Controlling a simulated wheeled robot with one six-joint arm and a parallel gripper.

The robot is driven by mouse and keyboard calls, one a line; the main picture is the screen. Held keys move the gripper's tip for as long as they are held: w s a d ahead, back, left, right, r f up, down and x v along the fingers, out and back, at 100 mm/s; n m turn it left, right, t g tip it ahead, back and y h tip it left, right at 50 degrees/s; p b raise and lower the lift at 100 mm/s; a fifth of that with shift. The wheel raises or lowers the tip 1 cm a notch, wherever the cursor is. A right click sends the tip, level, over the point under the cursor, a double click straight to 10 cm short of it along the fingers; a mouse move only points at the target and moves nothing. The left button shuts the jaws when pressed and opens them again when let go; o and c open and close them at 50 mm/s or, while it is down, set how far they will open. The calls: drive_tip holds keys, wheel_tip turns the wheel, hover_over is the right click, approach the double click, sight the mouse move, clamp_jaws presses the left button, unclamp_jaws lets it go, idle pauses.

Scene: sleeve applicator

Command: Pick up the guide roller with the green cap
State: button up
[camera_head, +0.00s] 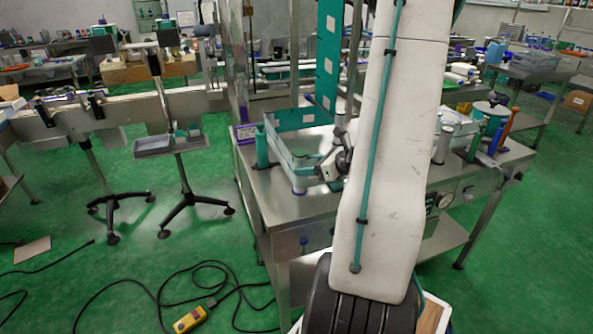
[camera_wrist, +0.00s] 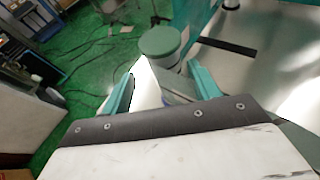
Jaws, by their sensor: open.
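A roller with a round green cap (camera_wrist: 160,42) stands upright in the wrist view, just beyond my gripper (camera_wrist: 162,86). Its body below the cap is pale and partly hidden by a white pointed shape in front of it. My gripper is open, with one teal finger to the left and one to the right of the roller's line. I see no contact between the fingers and the roller. In the head view my arm covers much of the machine table (camera_head: 285,207), and a teal upright roller (camera_head: 261,147) stands at its left side. I cannot tell if it is the same one.
A dark bar (camera_wrist: 228,46) lies to the right of the cap on the shiny metal top. More upright rollers, one blue (camera_head: 487,160), stand at the table's right end. A conveyor (camera_head: 115,114) is at the left. Cables and a yellow control box (camera_head: 190,319) lie on the green floor.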

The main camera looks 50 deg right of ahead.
sight(295, 165)
drive_tip(key=x, duration=0.6)
drive_tip(key=shift+d, duration=0.45)
drive_tip(key=c, duration=1.1)
